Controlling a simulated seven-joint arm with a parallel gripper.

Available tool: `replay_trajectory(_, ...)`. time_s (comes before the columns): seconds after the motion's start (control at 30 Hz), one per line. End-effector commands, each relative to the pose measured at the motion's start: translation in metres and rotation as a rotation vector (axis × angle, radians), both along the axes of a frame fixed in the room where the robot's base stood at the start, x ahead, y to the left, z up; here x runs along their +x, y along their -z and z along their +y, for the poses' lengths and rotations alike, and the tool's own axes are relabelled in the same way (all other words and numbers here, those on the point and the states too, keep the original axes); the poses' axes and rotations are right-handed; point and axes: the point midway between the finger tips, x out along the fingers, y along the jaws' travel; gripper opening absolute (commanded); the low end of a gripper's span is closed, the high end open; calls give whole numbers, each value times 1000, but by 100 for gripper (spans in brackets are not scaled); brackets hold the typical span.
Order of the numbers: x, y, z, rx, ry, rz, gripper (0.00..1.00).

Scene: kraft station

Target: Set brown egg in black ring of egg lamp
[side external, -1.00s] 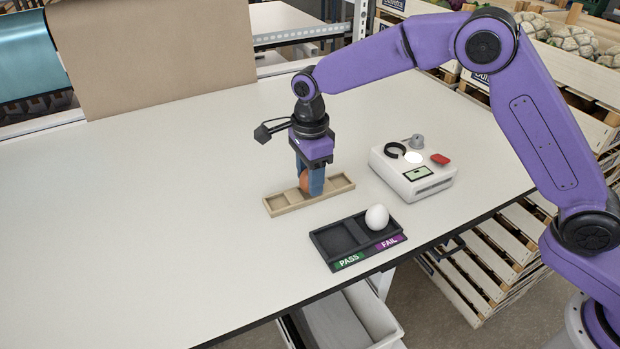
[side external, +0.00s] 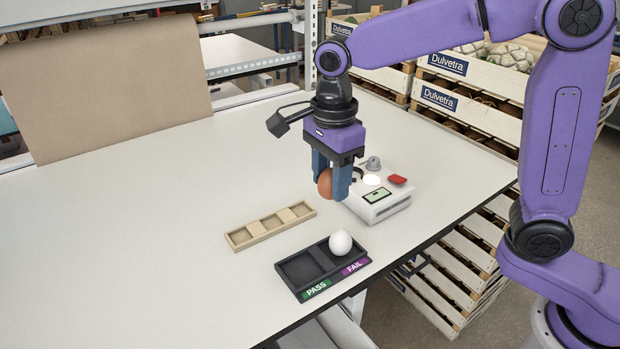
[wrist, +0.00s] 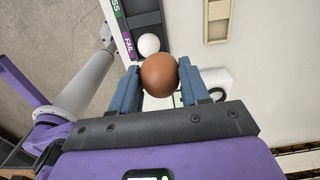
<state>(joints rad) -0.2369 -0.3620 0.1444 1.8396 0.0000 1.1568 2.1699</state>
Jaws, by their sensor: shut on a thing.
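The brown egg (side external: 325,183) is held between the two blue fingers of my gripper (side external: 331,188), which is shut on it. It also shows between the fingertips in the wrist view (wrist: 159,75). The egg is in the air, above the table. The egg lamp (side external: 378,203) is a white box just right of and behind the gripper in the side view. It has a bright round light, a grey knob, a red button and a small screen. Its black ring (side external: 358,174) is partly hidden behind my gripper finger. In the wrist view the lamp is mostly hidden behind the egg and fingers.
A wooden tray (side external: 238,238) with empty compartments lies left of the lamp. A black tray (side external: 285,265) labelled PASS and FAIL stands in front, with a white egg (side external: 340,243) on its FAIL side. The table's left part is clear.

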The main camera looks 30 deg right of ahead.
Motion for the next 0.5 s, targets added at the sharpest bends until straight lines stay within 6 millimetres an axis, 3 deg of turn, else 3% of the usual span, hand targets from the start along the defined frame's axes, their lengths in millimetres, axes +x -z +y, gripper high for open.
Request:
replay_trajectory(0.2,0,-4,-14,-1,4,1,28)
replay_trajectory(0.33,25,-3,-39,-1,10,2,28)
replay_trajectory(0.5,65,1,-85,-1,11,1,28)
